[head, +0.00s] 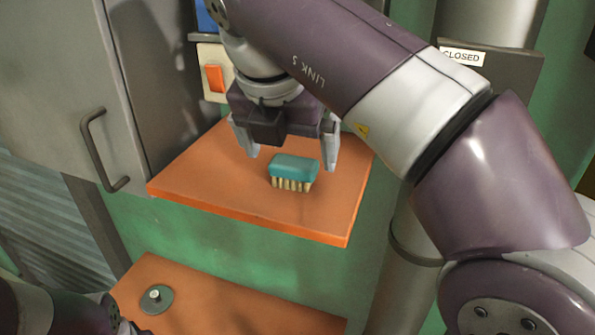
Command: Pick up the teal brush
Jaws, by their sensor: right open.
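The teal brush (294,168) lies on the upper orange shelf (200,175), its pale bristles facing down and toward the front. My right gripper (290,158) is open and empty, pointing down. Its two fingers are spread wider than the brush, one to the left and one to the right. The fingers look just above or behind the brush; how far they are from it I cannot tell. My left arm shows only as a part at the lower left corner, and its gripper is not in view.
A lower orange shelf (215,300) holds a grey disc with a knob (156,297). A grey cabinet door with a dark handle (97,150) stands at the left. A panel with an orange switch (214,78) is behind. A sign reads CLOSED (462,56). A pipe (408,260) stands right.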

